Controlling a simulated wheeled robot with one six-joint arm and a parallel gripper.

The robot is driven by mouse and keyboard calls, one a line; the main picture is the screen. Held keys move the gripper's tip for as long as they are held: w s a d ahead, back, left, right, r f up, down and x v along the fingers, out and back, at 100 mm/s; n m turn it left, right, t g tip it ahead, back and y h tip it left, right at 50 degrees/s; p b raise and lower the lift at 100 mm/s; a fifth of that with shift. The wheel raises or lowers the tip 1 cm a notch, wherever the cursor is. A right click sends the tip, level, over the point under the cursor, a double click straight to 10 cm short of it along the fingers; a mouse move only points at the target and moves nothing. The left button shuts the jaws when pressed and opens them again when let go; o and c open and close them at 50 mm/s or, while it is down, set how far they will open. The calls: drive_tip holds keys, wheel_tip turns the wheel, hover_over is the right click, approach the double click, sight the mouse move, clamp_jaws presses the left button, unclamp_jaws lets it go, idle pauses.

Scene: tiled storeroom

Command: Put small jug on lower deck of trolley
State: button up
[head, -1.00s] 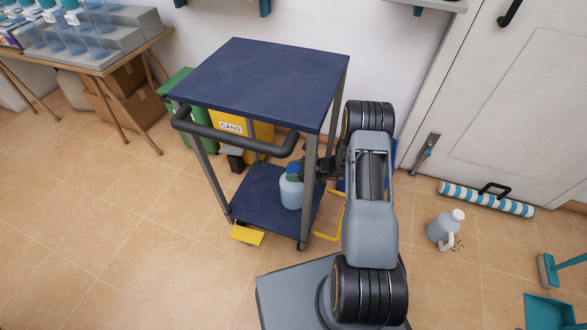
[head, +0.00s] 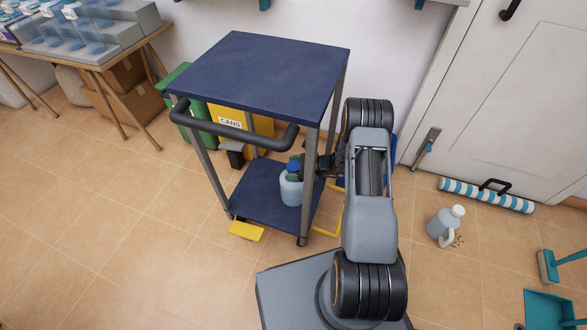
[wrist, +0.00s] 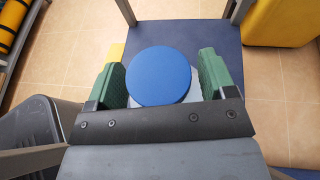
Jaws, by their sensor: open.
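The small jug (head: 291,191), pale blue with a blue cap, stands upright on the dark blue lower deck (head: 258,190) of the trolley (head: 260,70), near its right side. My gripper (head: 295,168) reaches in from the right, under the top deck, at the jug's cap. The fingers are open. Most of the jug's body is hidden under the cap in that view.
Another jug (head: 445,226) with a white cap stands on the floor to the right. A yellow bin (head: 235,122) marked CANS and a green bin (head: 178,88) stand behind the trolley. Trolley posts flank my arm. The floor at front left is clear.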

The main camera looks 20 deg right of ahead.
drive_tip(key=shift+r, duration=0.15)
drive_tip(key=shift+s+d+r, duration=0.1)
drive_tip(key=shift+d, duration=0.15)
drive_tip(key=p+v, duration=0.3)
drive_tip(key=v, duration=0.8)
drive_tip(key=shift+d, duration=0.2)
drive_tip(key=shift+s+r, duration=0.1)
drive_tip(key=shift+r, duration=0.05)
